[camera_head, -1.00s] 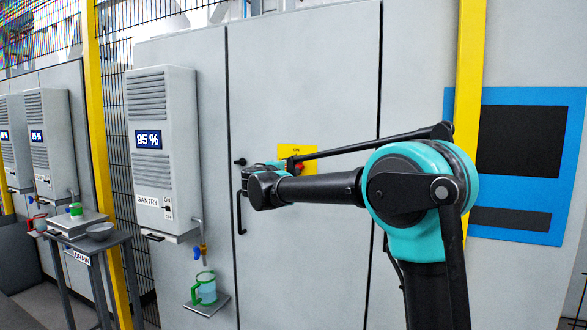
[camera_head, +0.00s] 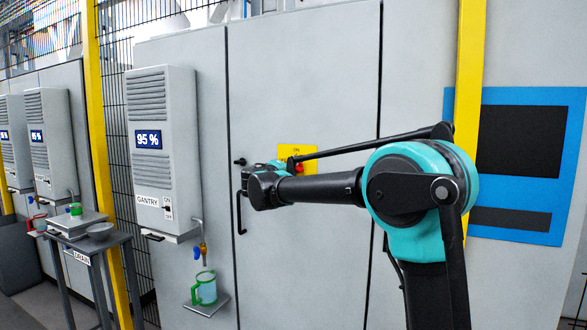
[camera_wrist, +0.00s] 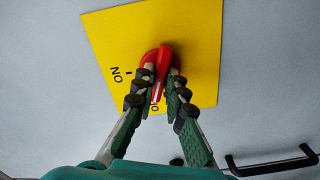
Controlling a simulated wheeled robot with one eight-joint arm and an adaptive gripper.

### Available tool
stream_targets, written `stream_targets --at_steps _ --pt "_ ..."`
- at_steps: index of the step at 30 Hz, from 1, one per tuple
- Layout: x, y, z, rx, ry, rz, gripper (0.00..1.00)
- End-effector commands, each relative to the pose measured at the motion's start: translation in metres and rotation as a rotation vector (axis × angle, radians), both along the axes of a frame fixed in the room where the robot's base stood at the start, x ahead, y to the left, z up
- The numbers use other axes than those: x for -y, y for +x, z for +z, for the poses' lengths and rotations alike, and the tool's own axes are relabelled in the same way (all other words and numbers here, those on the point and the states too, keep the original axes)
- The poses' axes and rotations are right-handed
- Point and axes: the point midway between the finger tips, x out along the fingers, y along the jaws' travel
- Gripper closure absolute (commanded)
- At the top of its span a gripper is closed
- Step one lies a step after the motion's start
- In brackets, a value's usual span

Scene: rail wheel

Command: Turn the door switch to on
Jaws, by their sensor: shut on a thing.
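The door switch has a red knob (camera_wrist: 162,58) on a yellow plate (camera_wrist: 190,35) in the wrist view. My gripper (camera_wrist: 158,82) is shut on the red knob, with a dark fingertip on each side. The knob's handle runs down between the fingers, toward a second label partly hidden by them. The ON label (camera_wrist: 117,75) lies to the left of the knob and reads upside down. In the head view the yellow plate (camera_head: 290,150) is on the grey door (camera_head: 310,80), and a bit of the red knob (camera_head: 298,168) shows. My arm hides the fingers there.
A black door handle (camera_head: 240,215) is below left of the plate and shows in the wrist view (camera_wrist: 275,165). A grey GANTRY dispenser (camera_head: 165,100) reading 95 % is to the left, above a green-handled cup (camera_head: 205,289). A yellow post (camera_head: 470,60) stands right of the door.

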Motion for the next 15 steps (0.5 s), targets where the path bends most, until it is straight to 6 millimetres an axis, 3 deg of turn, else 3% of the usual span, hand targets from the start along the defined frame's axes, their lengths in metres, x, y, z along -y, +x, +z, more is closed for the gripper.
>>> stream_targets --at_steps 11,15 --pt "0.0 -0.0003 -0.0007 0.012 0.036 -0.001 1.0" --pt "0.0001 -0.0004 -0.0008 0.054 0.154 0.0 1.0"
